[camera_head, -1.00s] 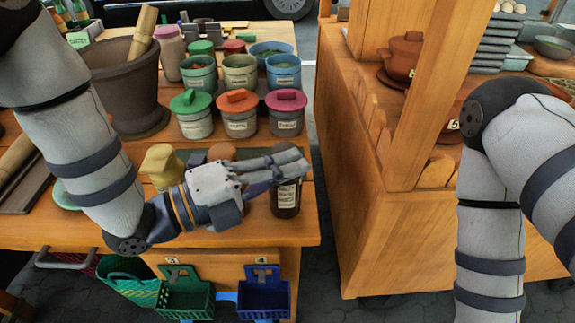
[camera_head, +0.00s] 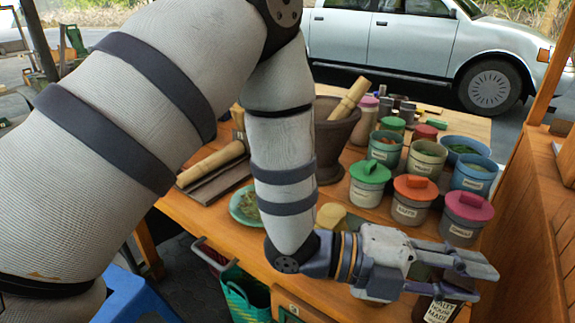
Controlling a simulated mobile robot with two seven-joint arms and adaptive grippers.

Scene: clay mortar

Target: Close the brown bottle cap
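A dark brown bottle with a white label (camera_head: 439,309) stands on the wooden table's near right part, cut off by the lower frame edge. My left gripper (camera_head: 474,275) lies sideways across the bottle's top, with its fingers pointing right. The fingers hide the bottle's top, so I cannot tell whether the cap sits there or whether they grip it. My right gripper is out of view.
Jars with green (camera_head: 370,170), orange (camera_head: 416,188) and pink (camera_head: 469,205) lids stand just behind the gripper. A clay mortar (camera_head: 333,140) with a pestle is farther back. A yellow-topped container (camera_head: 331,215) stands beside my wrist. A wooden counter (camera_head: 520,240) rises at right.

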